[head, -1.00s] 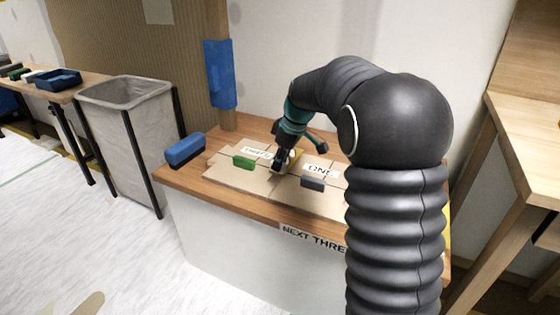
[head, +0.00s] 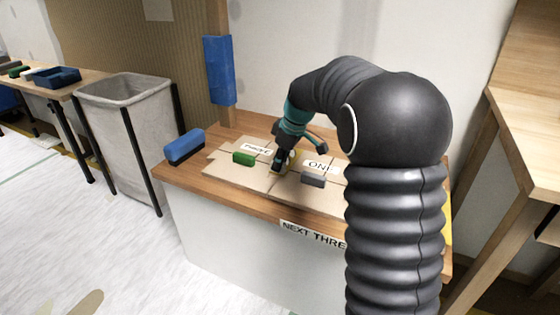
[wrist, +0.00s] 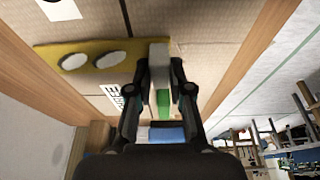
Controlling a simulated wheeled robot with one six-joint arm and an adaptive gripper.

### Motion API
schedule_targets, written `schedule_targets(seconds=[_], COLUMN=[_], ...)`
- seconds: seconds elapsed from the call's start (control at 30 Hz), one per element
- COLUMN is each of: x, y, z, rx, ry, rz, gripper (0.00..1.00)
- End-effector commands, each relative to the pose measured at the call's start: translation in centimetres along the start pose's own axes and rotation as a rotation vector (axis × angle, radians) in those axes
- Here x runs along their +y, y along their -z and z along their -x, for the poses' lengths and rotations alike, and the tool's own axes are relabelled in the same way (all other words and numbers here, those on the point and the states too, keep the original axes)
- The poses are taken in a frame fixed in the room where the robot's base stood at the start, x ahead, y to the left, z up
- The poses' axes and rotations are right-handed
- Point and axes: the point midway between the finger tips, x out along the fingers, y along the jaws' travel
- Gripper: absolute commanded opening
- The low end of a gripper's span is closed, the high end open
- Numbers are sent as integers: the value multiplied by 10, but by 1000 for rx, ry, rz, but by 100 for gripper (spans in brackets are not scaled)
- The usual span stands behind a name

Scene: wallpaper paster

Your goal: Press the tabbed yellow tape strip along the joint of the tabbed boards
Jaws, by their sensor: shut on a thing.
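The yellow tape strip (wrist: 105,57), with two pale ovals on it, runs left from my gripper in the wrist view. My gripper (wrist: 160,77) is shut on the strip's pale grey tab (wrist: 159,56). In the head view my gripper (head: 277,168) is low over the middle of the boards, between the board labelled THREE (head: 225,168) and the board labelled ONE (head: 318,201). I cannot tell whether the strip touches the boards. The gripper hides part of the joint.
A green block (head: 244,159) and a dark grey block (head: 313,180) stand on the boards. A blue block (head: 185,147) is at the table's left corner. A blue-wrapped post (head: 220,70) rises behind. A grey bin (head: 125,92) stands left of the table.

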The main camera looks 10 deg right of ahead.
Motion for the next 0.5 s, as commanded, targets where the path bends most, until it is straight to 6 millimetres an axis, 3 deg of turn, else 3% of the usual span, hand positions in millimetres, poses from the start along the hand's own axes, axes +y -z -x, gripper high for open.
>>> schedule_targets(seconds=[0.33, 0.37, 0.4, 0.47, 0.5], x=[0, 0, 0, 0, 0], y=[-1, -1, -1, -1, -1], z=[-3, -3, -3, -3, -3], rx=[-1, -1, -1, -1, -1], ry=[1, 1, 1, 1, 1], rz=[0, 0, 0, 0, 0], gripper=[0, 27, 37, 49, 49])
